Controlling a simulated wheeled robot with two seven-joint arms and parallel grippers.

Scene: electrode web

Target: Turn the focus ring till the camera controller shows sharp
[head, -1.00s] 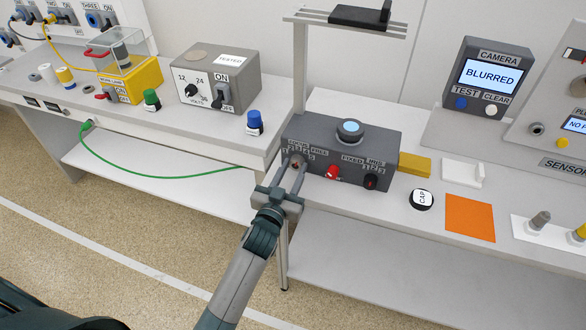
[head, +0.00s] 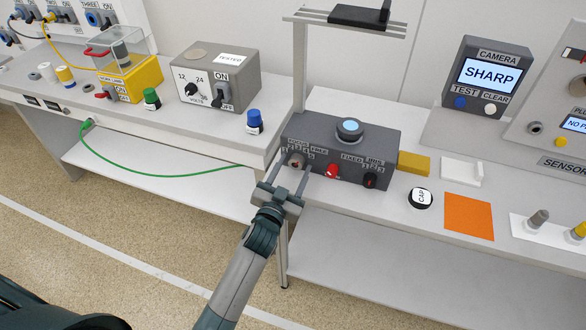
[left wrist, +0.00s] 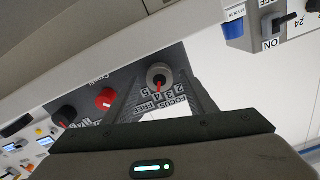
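The camera controller (head: 487,77) stands at the back right, and its screen reads SHARP. The focus ring (head: 296,161) is a small grey knob on the left of the dark box's front face. In the left wrist view the focus ring (left wrist: 159,76) shows a red pointer toward its number scale; the exact number is hard to read. My left gripper (head: 291,170) is open in front of the ring. Its two fingers stand one on each side of it, with visible gaps. My right gripper is not in view.
The dark box (head: 382,150) also carries a red knob (head: 333,171) and a black iris knob (head: 370,181) to the right of the focus ring. A post with a top bracket (head: 345,22) rises behind.

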